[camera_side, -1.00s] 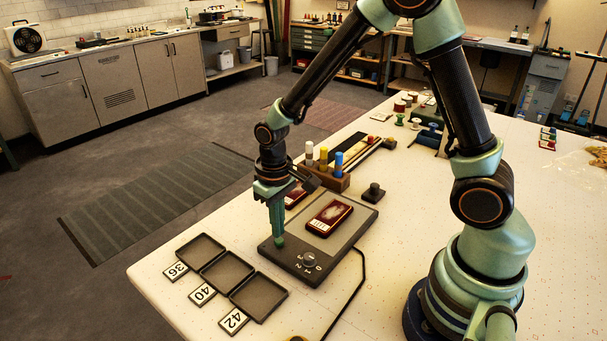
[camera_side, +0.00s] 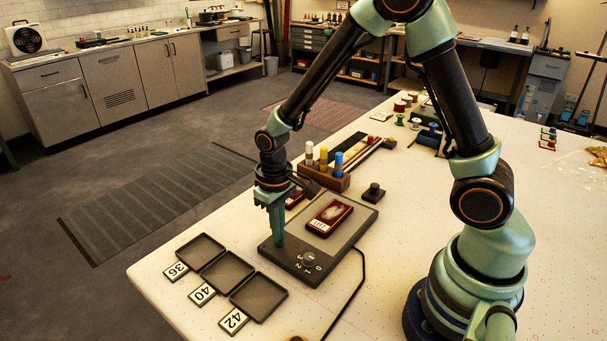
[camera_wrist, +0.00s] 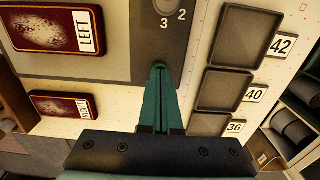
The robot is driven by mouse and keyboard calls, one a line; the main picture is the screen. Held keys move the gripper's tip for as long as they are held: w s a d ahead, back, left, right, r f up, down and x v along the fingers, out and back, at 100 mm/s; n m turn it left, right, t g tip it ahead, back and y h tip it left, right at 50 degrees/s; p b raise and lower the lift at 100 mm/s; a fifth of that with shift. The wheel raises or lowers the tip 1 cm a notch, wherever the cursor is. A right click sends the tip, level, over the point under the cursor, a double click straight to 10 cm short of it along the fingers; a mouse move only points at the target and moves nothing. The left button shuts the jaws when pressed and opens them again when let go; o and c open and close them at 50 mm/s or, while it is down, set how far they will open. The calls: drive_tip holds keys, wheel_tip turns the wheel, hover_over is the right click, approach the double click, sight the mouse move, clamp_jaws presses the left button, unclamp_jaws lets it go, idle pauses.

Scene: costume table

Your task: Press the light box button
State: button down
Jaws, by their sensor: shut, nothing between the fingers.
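The light box (camera_side: 337,256) is a dark grey slab with a paler panel, lying on the white table. A dial (camera_side: 309,258) with numbers around it sits on its near strip; part of it shows at the top of the wrist view (camera_wrist: 168,5). My gripper (camera_side: 279,243) is shut and empty, pointing down, its tips at the light box's left near corner. In the wrist view the closed fingertips (camera_wrist: 159,66) overlap the light box's dark edge. The button is not visible; the fingertips may cover it. I cannot tell whether they touch the surface.
A dark red card marked LEFT (camera_wrist: 60,30) lies on the light box; a second red card (camera_wrist: 65,104) lies nearby. Three dark trays (camera_side: 227,270) with labels 36, 40 and 42 stand in front. A wooden block with coloured bottles (camera_side: 325,178) stands behind. A cable runs along the right.

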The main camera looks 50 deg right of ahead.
drive_tip(key=shift+f, duration=0.3)
drive_tip(key=shift+r, duration=3.5)
drive_tip(key=s+d+r+t, duration=0.2)
drive_tip(key=s+r, duration=0.2)
drive_tip(key=r, duration=0.3)
drive_tip(key=s+d+r+t, duration=0.2)
drive_tip(key=s+r+t, duration=0.1)
drive_tip(key=r, duration=0.4)
drive_tip(key=shift+s+d+r+t, duration=0.25)
drive_tip(key=shift+s+r+t, duration=0.1)
drive_tip(key=shift+s, duration=0.3)
